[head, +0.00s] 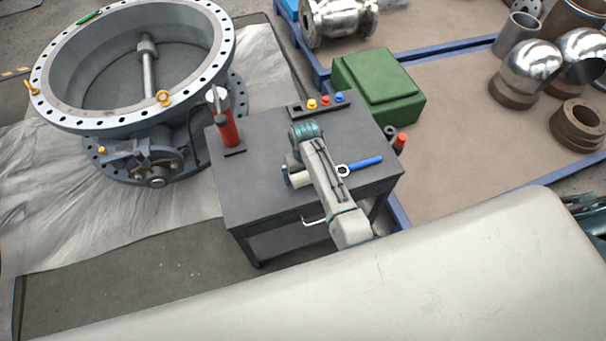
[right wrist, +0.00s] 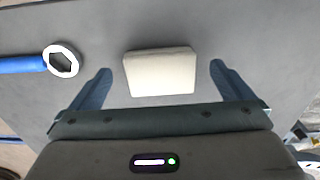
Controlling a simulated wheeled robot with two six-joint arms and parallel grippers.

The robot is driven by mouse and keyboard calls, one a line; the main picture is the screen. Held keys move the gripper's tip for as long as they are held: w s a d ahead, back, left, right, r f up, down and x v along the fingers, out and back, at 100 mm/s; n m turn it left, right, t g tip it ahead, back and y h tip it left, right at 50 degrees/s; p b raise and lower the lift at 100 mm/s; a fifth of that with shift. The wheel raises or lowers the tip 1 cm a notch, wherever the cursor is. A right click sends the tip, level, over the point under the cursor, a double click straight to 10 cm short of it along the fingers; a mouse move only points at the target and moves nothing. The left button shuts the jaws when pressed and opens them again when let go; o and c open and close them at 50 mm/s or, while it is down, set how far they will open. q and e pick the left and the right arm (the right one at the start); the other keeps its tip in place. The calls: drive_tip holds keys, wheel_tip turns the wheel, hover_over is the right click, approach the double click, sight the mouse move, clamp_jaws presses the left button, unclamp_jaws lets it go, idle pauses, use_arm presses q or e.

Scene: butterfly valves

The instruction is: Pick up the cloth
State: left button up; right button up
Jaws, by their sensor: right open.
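The cloth is a small cream folded pad (right wrist: 160,72) lying on the dark grey table top in the right wrist view. In the head view the cloth (head: 299,180) is partly hidden by my right arm. My right gripper (head: 300,165) is low over the table at the cloth, with its fingers mostly hidden in the head view. In the right wrist view my right gripper (right wrist: 161,76) is open, with one blue finger on each side of the cloth and a gap to each. My left gripper is not in view.
A blue-handled ring wrench (head: 362,165) lies beside the cloth. A green box (head: 380,88) is behind the table, and a large valve (head: 135,65) is at left.

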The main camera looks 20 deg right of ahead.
sight(303, 176)
drive_tip(key=shift+d+f, duration=0.1)
drive_tip(key=shift+f, duration=1.35)
drive_tip(key=shift+c, duration=0.2)
drive_tip(key=c, duration=1)
drive_tip(key=shift+o, duration=0.2)
drive_tip(key=shift+r, duration=0.15)
